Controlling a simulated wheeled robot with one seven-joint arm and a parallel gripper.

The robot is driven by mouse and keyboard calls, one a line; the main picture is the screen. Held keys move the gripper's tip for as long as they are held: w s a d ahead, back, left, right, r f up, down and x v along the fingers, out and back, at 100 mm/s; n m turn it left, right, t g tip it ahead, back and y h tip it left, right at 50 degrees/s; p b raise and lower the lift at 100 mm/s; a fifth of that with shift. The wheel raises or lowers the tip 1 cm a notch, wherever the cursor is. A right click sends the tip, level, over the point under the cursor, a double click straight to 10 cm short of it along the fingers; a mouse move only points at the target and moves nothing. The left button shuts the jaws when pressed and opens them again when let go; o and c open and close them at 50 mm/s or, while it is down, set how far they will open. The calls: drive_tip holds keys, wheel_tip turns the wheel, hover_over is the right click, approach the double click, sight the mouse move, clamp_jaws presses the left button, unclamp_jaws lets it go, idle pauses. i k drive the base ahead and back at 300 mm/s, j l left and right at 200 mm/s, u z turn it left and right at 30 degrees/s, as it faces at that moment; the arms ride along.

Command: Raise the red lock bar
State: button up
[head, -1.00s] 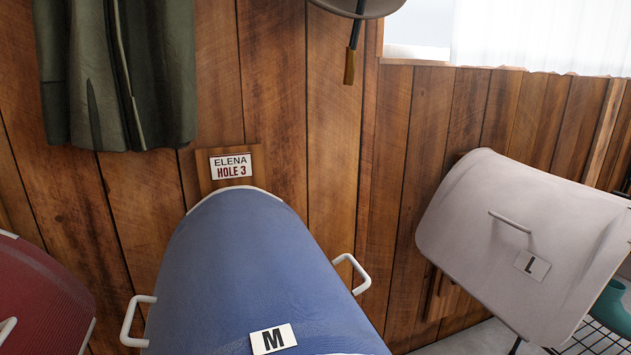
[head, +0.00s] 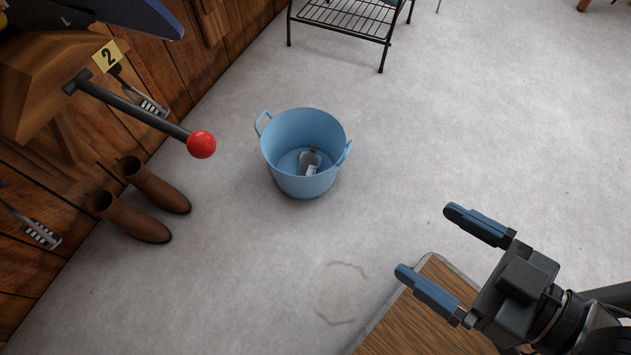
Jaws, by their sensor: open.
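The lock bar (head: 135,108) is a dark rod with a red ball knob (head: 201,144) at its free end. It runs from a wooden bracket (head: 40,85) on the wall at the upper left, slanting down to the right in the picture. A yellow tag marked 2 (head: 106,56) sits by its mount. My gripper (head: 436,249) is at the lower right, its two blue fingers apart with nothing between them. It is well away from the knob, on the other side of the blue tub.
A blue tub (head: 303,130) with a small grey item inside stands on the floor. Brown boots (head: 150,187) stand by the wall below the bar. A black wire rack (head: 345,22) is at the top. A wooden surface (head: 425,320) lies beneath my gripper. Grey floor is clear at right.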

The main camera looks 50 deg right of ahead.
sight(200, 144)
drive_tip(key=k, duration=0.1)
drive_tip(key=j+z, duration=0.2)
drive_tip(key=j, duration=0.4)
drive_tip(key=j+z, duration=0.2)
drive_tip(key=j, duration=0.45)
drive_tip(key=j+z, duration=0.25)
drive_tip(key=j, duration=0.35)
drive_tip(key=k+j+z, duration=0.2)
drive_tip(key=j, duration=0.4)
drive_tip(key=i+j, duration=0.05)
